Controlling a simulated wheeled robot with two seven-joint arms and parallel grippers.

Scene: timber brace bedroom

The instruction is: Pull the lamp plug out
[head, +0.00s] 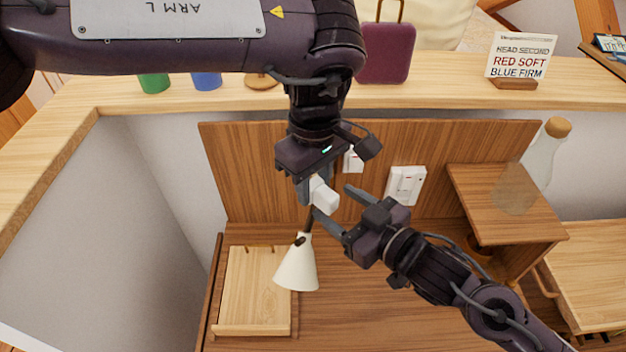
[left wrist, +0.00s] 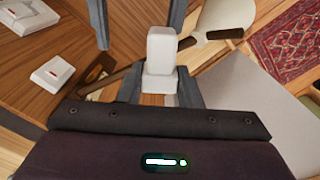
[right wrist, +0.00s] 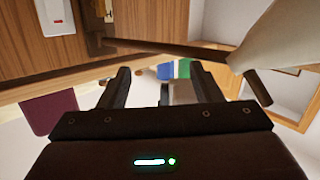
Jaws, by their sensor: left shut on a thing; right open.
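A white plug (head: 325,198) is held by my left gripper (head: 314,190), which is shut on it; the plug also shows in the left wrist view (left wrist: 161,48). It appears apart from the wall. One white wall plate (head: 353,160) is partly hidden behind my left gripper, and another (head: 406,186) is to its right. The lamp, with a cream shade (head: 297,266) and dark stem, is below the plug; its shade also shows in the right wrist view (right wrist: 285,42). My right gripper (head: 336,206) is open, its fingers close around or beside the plug; I cannot tell whether they touch it.
A wooden tray (head: 252,325) lies left of the lamp. A glass bottle with a cork (head: 541,160) stands on a small wooden stand at right. The ledge behind holds a green cup (head: 154,83), a blue cup (head: 206,81), a purple case (head: 386,52) and a sign (head: 521,56).

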